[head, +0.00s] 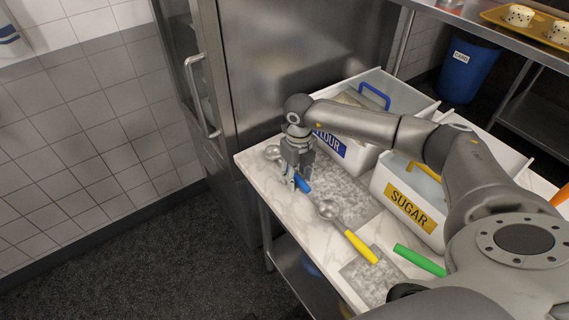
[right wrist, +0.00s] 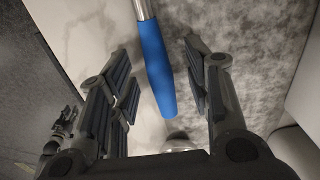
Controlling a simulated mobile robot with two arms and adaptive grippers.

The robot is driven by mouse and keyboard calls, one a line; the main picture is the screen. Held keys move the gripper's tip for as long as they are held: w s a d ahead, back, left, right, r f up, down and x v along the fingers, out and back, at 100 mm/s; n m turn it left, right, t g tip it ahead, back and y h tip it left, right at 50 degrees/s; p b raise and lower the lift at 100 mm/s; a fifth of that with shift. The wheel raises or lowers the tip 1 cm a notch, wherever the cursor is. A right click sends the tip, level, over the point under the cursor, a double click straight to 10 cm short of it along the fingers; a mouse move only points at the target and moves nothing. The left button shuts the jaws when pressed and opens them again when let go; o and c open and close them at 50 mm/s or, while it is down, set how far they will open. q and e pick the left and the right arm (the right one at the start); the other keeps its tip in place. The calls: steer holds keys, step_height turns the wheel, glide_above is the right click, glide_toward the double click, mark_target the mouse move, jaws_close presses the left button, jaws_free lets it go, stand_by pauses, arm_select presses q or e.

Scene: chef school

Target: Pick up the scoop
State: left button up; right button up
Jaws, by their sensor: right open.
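A metal scoop with a blue handle (head: 304,185) lies on the marble-topped table (head: 335,293) near its back left corner. Its round metal bowl (head: 272,152) shows beyond my gripper. My right gripper (head: 296,181) points down over this scoop, open. In the right wrist view the blue handle (right wrist: 154,62) runs between the two spread fingers of my right gripper (right wrist: 160,78), apart from both. What looks like my left gripper (right wrist: 62,122) shows small and dark at the left of that view; its jaws are too small to read.
A flour bin (head: 334,148) and a sugar bin (head: 408,208) stand right of the scoops. A yellow-handled scoop (head: 361,247) and a green handle (head: 420,261) lie nearer. A steel fridge (head: 290,50) stands behind the table. A blue bin (head: 468,70) is at the back right.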

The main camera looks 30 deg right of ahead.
steer(key=shift+r, duration=0.1)
jaws_close()
